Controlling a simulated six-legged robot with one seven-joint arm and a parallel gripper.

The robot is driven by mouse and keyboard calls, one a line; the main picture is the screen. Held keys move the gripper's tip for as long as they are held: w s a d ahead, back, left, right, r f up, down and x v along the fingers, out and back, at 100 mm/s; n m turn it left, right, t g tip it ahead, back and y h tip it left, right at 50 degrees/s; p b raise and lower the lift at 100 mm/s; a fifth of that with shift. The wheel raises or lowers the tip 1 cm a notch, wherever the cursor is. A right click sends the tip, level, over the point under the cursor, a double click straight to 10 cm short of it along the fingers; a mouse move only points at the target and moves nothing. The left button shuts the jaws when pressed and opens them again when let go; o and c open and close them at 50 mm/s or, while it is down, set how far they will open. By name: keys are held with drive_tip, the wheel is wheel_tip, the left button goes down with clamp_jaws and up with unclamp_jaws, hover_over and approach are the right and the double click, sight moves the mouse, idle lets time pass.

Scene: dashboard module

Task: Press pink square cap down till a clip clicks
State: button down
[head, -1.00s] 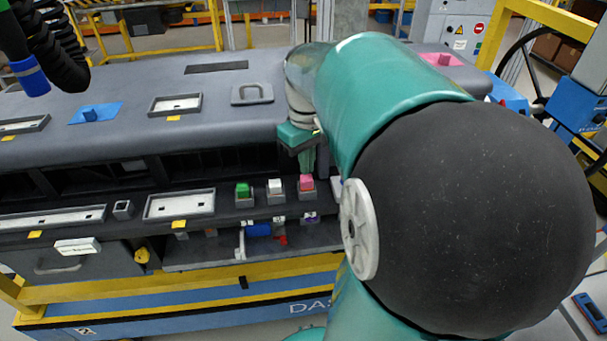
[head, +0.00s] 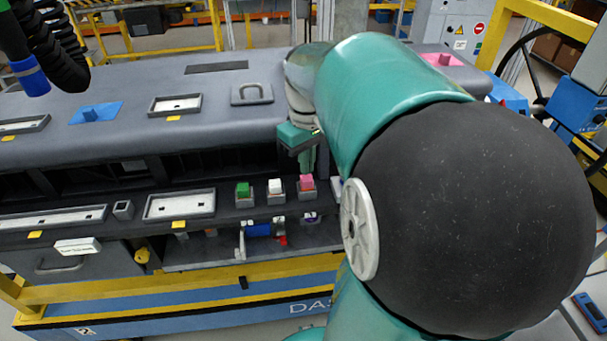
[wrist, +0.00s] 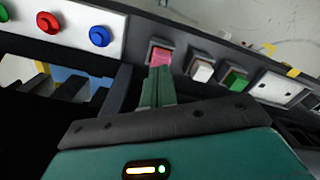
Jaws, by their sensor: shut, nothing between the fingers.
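The pink square cap (head: 307,182) sits in a grey square socket at the right end of a row of caps on the dashboard's front ledge. In the wrist view the pink cap (wrist: 160,57) shows just beyond my fingertips, partly covered by them. My gripper (head: 306,170) is shut and empty, its fingers pointing down at the cap from above. In the wrist view my gripper (wrist: 158,72) has its fingers together. I cannot tell whether the tips touch the cap. The clip is not identifiable.
A white cap (head: 275,186) and a green cap (head: 243,189) stand close to the left of the pink one. A red button (wrist: 48,22) and a blue button (wrist: 99,36) lie on a white panel on the other side. The dashboard's overhang (head: 200,133) rises behind the ledge.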

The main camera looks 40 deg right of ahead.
drive_tip(key=shift+f, duration=1.15)
idle(0.8)
idle(0.4)
wheel_tip(320, 180, up, 8)
idle(0.8)
idle(0.3)
drive_tip(key=s+a+f+t, duration=0.2)
drive_tip(key=a, duration=0.9)
drive_tip(key=s+a+f+t, duration=0.2)
drive_tip(key=a+t, duration=0.1)
drive_tip(key=a, duration=0.8)
drive_tip(key=shift+s+a+n, duration=0.15)
drive_tip(key=shift+a+n, duration=0.05)
drive_tip(key=shift+n, duration=0.2)
